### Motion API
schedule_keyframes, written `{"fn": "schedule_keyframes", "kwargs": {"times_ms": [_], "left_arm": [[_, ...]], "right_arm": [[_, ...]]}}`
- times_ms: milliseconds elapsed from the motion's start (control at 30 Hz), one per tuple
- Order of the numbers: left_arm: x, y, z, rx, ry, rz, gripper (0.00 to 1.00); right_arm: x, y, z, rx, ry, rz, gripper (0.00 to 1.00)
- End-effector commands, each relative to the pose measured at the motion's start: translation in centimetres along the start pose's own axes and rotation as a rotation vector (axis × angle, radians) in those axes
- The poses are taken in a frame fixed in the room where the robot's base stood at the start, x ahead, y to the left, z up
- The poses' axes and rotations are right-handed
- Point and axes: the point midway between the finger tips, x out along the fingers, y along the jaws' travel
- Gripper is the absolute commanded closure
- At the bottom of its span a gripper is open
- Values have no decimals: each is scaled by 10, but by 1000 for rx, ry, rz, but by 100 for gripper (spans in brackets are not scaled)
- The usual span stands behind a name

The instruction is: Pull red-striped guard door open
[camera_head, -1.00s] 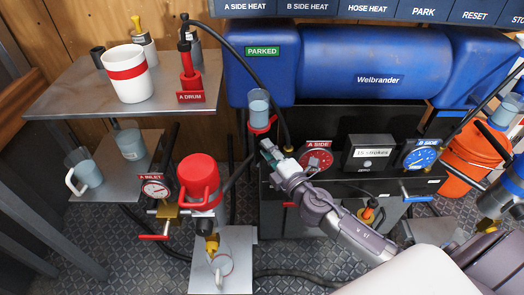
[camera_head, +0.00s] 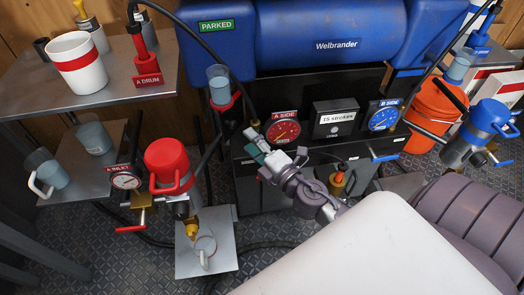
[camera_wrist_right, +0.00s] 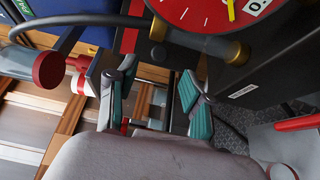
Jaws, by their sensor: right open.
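My right gripper (camera_head: 257,146) reaches to the left front of the black pump unit (camera_head: 240,190), just left of and below the red A SIDE gauge (camera_head: 283,130). Its teal-padded fingers are apart in the right wrist view (camera_wrist_right: 153,102). Dark bars show behind the gap between them; I cannot tell whether either finger touches anything. A red stripe (camera_wrist_right: 130,40) shows on a dark face beyond the fingers, but I cannot tell whether it belongs to the guard door. No red-striped door is clearly visible in the head view. My left gripper is not in view.
A clear cup (camera_head: 218,84) in a red holder and a black hose stand close to my right gripper. The red-topped A INLET pump (camera_head: 168,165) stands left, on the floor side. A blue tank (camera_head: 330,35) lies above. An orange bucket (camera_head: 430,110) stands right.

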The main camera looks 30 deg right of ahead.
Motion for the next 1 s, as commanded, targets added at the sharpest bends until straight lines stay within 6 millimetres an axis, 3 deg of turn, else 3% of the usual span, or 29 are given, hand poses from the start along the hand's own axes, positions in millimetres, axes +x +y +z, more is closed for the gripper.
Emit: {"fn": "schedule_keyframes", "kwargs": {"times_ms": [100, 300, 1000], "left_arm": [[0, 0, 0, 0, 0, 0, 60], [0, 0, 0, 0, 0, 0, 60], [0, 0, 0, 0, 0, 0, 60]], "right_arm": [[-23, -1, 0, 3, -2, -3, 49], [-44, 0, 0, 3, -1, 0, 49], [-47, 3, 5, 45, -38, 3, 49]]}}
